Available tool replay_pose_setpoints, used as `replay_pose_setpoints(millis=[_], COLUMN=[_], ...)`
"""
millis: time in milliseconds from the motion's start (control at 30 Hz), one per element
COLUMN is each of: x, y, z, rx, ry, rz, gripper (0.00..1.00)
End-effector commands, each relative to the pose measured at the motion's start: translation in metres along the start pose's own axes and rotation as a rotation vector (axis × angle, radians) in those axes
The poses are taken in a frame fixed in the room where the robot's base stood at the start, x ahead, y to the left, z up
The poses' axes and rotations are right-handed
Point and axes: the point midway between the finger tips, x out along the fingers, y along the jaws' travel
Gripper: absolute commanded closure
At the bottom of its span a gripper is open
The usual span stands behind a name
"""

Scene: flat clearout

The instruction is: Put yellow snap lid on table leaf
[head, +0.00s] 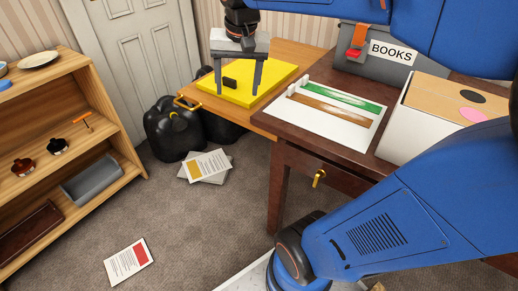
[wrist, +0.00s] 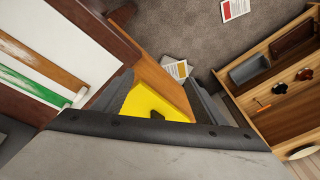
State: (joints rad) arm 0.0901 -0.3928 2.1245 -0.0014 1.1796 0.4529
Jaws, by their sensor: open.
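The yellow snap lid (head: 270,85) is a flat yellow square with a small dark block on it. It appears to lie flat on the light-wood table leaf (head: 285,52), at the left end of the dark table. In the wrist view the lid (wrist: 140,103) shows beyond the gripper body, with the leaf (wrist: 160,78) around its far side. My gripper (head: 237,92) is open over the lid, its two fingers spread on either side of the dark block. I cannot tell whether the fingertips touch the lid.
The dark table (head: 290,132) holds a white sheet with green and brown strips (head: 335,112), a grey BOOKS box (head: 375,75) and a white box (head: 405,130). Black bags (head: 172,130) stand below the leaf. A wooden shelf (head: 95,115) is at left. Papers (head: 128,262) lie on the carpet.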

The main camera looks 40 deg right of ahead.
Motion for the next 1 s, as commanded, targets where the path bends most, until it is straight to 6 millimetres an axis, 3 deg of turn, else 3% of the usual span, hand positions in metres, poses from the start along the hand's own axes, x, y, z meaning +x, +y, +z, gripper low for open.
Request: replay_pose_setpoints(millis=[33, 300, 500, 700, 1000], x=[0.003, 0.031, 0.056, 0.068, 0.069], y=[0.005, 0.032, 0.048, 0.055, 0.056], z=[0.018, 0.100, 0.143, 0.161, 0.162], rx=[-0.047, -0.312, -0.468, -0.536, -0.541], ry=[0.014, 0.098, 0.150, 0.174, 0.175], rz=[-0.009, -0.049, -0.066, -0.071, -0.071], gripper=[0.35, 0.35, 0.35, 0.35, 0.35])
